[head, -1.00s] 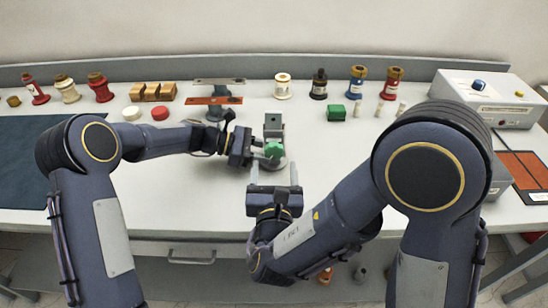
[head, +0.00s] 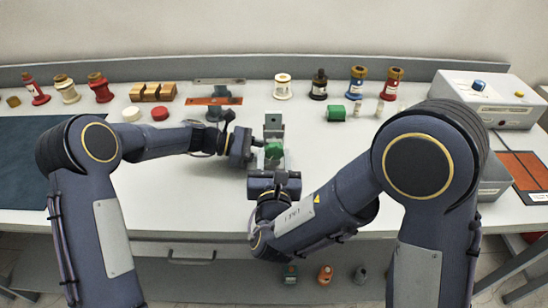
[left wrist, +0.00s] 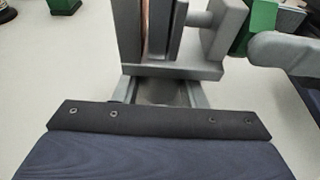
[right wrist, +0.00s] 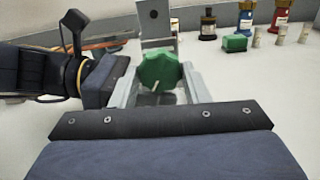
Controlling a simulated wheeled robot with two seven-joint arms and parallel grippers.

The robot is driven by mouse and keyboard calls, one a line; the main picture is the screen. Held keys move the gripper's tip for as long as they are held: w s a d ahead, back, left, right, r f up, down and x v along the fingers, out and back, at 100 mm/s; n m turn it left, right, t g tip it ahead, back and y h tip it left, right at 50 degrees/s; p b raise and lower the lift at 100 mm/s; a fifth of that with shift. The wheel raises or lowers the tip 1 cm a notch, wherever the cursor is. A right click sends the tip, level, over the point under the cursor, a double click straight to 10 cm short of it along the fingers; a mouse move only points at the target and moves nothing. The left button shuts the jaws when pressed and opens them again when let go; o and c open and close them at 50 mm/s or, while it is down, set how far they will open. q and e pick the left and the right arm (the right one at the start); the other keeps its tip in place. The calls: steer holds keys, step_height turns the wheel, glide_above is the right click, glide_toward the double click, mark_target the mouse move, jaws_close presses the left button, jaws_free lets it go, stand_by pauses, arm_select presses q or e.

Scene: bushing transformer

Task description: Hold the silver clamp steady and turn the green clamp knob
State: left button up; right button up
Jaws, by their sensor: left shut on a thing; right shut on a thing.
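The silver clamp (head: 273,124) stands upright at the middle of the white table. Its green knob (head: 274,150) faces my side and also shows in the right wrist view (right wrist: 158,70). My left gripper (head: 259,148) comes from the left and is shut on the clamp's silver body (left wrist: 172,70), seen close in the left wrist view. My right gripper (head: 274,160) comes from the front, with one finger on each side of the green knob, and is shut on it. The exact finger contacts are partly hidden.
Left of the clamp is a stand with an orange-brown plate (head: 213,101). Behind are a cream bushing (head: 282,86) and several darker ones. A green block (head: 336,113) lies to the right, before a grey control box (head: 487,98). A dark mat (head: 30,170) covers the left.

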steer(key=shift+m, duration=0.4)
steer(key=m, duration=1)
steer(key=shift+m, duration=0.4)
stand_by(0.4)
steer(key=o, duration=1)
steer(key=s, duration=1.2)
